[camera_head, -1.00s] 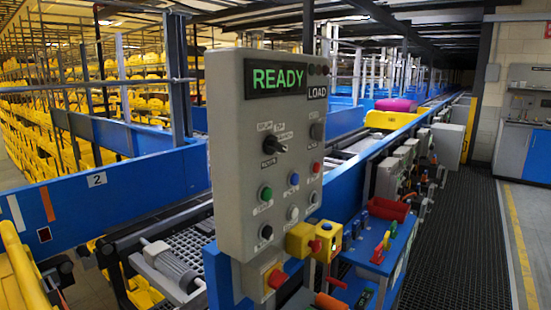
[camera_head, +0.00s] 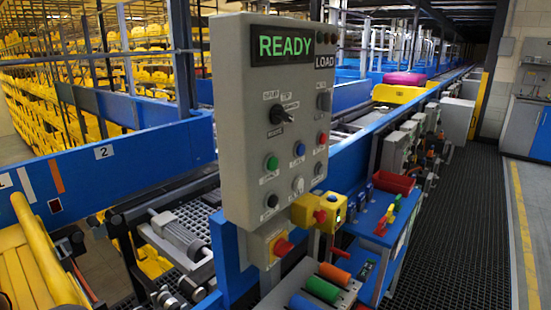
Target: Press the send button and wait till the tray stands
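The grey control panel (camera_head: 240,130) stands upright in the middle of the head view, and its lit display (camera_head: 286,45) reads READY. Its face carries a black rotary switch (camera_head: 280,115), a green button (camera_head: 272,162), a blue button (camera_head: 299,149), a red button (camera_head: 322,138), a white button (camera_head: 298,184) and a black button (camera_head: 272,200). The small labels are too blurred to tell which is send. A yellow tray (camera_head: 398,94) with a magenta load (camera_head: 405,79) is on the line behind the panel. Another yellow tray (camera_head: 45,250) is cut off at the lower left. Neither gripper is in view.
A red and yellow emergency stop (camera_head: 283,247) sits below the panel, with a yellow box (camera_head: 328,212) beside it. A blue bench (camera_head: 385,235) with a red bin (camera_head: 393,182) and coloured handles stands to the right. The dark grated walkway (camera_head: 465,230) is clear.

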